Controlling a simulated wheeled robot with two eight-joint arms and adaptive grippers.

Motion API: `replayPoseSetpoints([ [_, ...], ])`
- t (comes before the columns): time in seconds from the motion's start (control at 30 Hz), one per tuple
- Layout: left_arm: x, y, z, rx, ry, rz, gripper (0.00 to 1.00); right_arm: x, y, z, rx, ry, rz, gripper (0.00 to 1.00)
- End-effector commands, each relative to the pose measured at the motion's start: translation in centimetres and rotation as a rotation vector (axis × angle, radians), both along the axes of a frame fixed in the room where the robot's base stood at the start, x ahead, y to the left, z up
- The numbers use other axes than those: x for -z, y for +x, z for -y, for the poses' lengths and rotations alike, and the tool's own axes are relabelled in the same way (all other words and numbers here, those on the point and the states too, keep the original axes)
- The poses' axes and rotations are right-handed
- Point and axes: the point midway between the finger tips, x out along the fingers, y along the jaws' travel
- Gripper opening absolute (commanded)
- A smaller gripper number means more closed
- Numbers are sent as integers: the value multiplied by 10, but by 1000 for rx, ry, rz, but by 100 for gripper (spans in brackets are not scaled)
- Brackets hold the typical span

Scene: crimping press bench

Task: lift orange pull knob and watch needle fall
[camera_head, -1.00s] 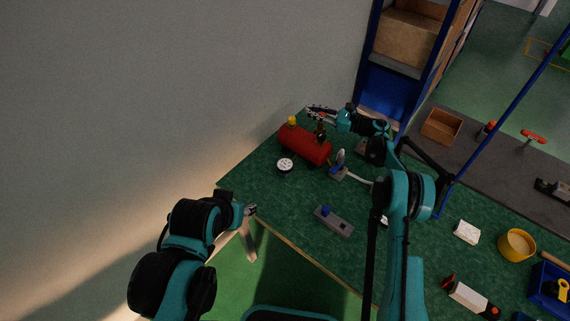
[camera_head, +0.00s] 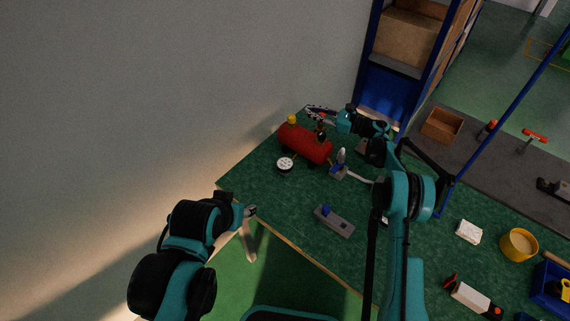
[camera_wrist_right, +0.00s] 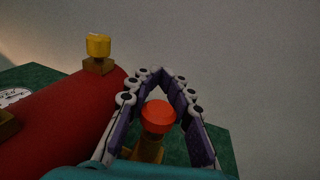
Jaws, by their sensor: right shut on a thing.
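A red tank (camera_head: 305,144) lies on the green bench by the wall. A white round gauge (camera_head: 285,165) stands at its near side; its needle is too small to read. The orange pull knob (camera_wrist_right: 158,116) sits on a brass stem at the tank in the right wrist view. My right gripper (camera_head: 309,110) is over the tank's far side, its fingers closed around the knob. In the right wrist view its fingertips (camera_wrist_right: 158,72) meet beyond the knob. My left gripper (camera_head: 250,211) hangs off the bench's near left edge, away from the tank; its jaw opening is unclear.
A yellow-topped fitting (camera_wrist_right: 98,46) stands on the tank close to my right fingers. A grey block with a blue button (camera_head: 334,221) lies on the bench. A yellow cup (camera_head: 518,245) and a white block (camera_head: 468,232) are at right. The wall is close behind the tank.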

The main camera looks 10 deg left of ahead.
Motion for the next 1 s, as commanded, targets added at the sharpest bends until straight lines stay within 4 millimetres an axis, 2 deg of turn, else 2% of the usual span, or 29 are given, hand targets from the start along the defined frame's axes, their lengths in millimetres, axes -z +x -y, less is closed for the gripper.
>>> replayPoseSetpoints([
  [0.03, 0, 0, 0, 0, 0, 0, 46, 0, 0, 0, 1, -1, 0, 21],
  [0.1, 0, 0, 0, 0, 0, 0, 46, 0, 0, 0, 0, -1, 0, 39],
  [0.13, 0, 0, 0, 0, 0, 0, 46, 0, 0, 0, 0, -1, 0, 42],
  [0.57, 0, 0, 0, 0, 0, 0, 46, 0, -1, 4, 0, -1, 0, 42],
  [1.0, 4, 0, 0, 0, 0, 0, 46, 0, -12, 46, 2, -1, 0, 42],
])
